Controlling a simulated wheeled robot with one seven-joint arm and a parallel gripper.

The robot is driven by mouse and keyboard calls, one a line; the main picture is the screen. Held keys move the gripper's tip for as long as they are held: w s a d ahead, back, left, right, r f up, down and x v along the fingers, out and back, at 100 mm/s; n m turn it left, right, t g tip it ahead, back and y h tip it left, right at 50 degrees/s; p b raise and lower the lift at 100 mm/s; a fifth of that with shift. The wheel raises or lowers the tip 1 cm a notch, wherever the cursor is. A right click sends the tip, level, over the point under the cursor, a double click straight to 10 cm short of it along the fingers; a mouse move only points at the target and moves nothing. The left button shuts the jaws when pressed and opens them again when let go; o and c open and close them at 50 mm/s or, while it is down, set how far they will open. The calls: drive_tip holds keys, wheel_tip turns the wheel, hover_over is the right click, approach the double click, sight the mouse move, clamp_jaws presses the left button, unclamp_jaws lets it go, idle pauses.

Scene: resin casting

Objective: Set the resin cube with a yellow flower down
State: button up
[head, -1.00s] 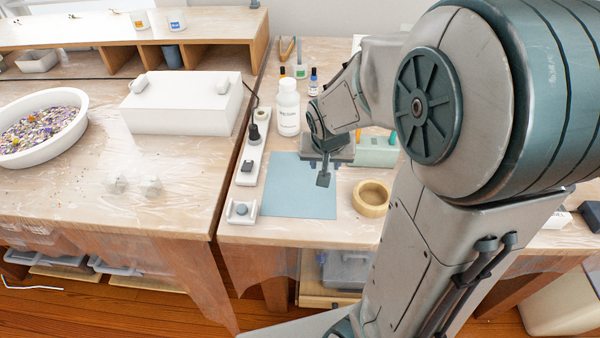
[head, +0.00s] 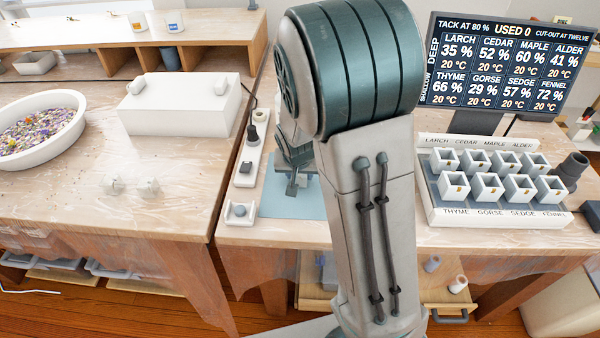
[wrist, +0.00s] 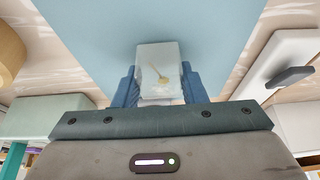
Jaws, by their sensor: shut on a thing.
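In the wrist view, my gripper (wrist: 160,88) is shut on a clear resin cube (wrist: 158,66) with a yellow flower inside. A finger shows on each side of the cube. The cube is over a light blue mat (wrist: 95,30); I cannot tell whether it touches the mat. In the head view, my gripper (head: 292,187) is low over the left part of the blue mat (head: 305,206). My arm hides the right part of the mat, and the cube cannot be made out there.
A white strip with dark knobs (head: 250,155) lies left of the mat. A round wooden piece (wrist: 8,55) shows left in the wrist view. A tray of white moulds (head: 437,210) and a screen (head: 500,62) stand right. A white box (head: 180,105) is on the left table.

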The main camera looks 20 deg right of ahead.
drive_tip(key=shift+f, duration=0.1)
drive_tip(key=shift+f, duration=0.15)
drive_tip(key=o, duration=1)
drive_tip(key=shift+r, duration=0.2)
